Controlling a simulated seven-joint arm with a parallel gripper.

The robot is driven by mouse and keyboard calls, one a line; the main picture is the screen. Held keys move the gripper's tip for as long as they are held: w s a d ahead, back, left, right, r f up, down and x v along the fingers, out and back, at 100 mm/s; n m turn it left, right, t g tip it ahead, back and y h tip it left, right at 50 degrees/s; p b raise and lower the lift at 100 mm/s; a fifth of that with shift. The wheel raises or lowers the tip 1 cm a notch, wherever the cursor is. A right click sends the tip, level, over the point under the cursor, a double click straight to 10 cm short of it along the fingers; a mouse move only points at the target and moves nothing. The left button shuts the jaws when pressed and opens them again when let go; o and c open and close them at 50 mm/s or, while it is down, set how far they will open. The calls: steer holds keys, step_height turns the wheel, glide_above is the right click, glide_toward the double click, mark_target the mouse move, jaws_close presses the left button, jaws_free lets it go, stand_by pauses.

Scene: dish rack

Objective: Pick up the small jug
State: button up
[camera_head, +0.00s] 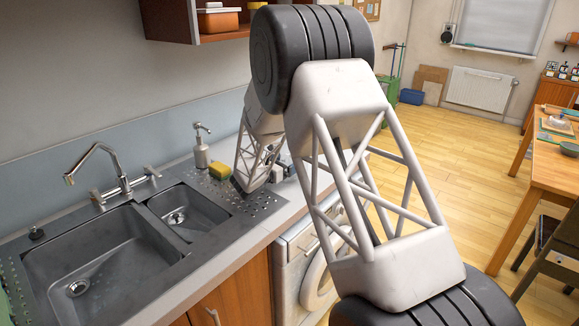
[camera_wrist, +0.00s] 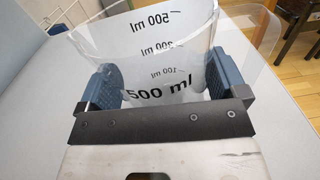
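A clear jug with black marks (camera_wrist: 165,50), reading 500 ml, 300 or 200 ml and 100 ml, fills the middle of the wrist view. My gripper (camera_wrist: 162,85) is around it, with one blue finger pad on the left and one on the right. The fingers stand wide apart, near the ends of the dark crossbar. Whether the pads press on the jug's wall is hard to tell through the clear plastic. In the head view my arm reaches down over the counter end, and the fingers and jug are mostly hidden behind it.
Another clear curved edge (camera_wrist: 262,35) shows right of the jug. A soap dispenser (camera_head: 201,147) and a yellow-green sponge (camera_head: 220,171) stand beside my forearm. The steel sink (camera_head: 105,265) with its tap (camera_head: 95,165) is to the left. A washing machine (camera_head: 305,270) is below the counter.

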mark_target(280, 156)
steer(key=shift+r, duration=0.1)
steer(key=shift+r, duration=0.7)
step_height(280, 156, up, 2)
steer(key=shift+r, duration=0.15)
steer(key=s+d+r, duration=0.1)
steer(key=s+d, duration=0.1)
steer(key=s, duration=1.4)
steer(key=shift+w+r, duration=0.15)
steer(key=shift+w, duration=0.05)
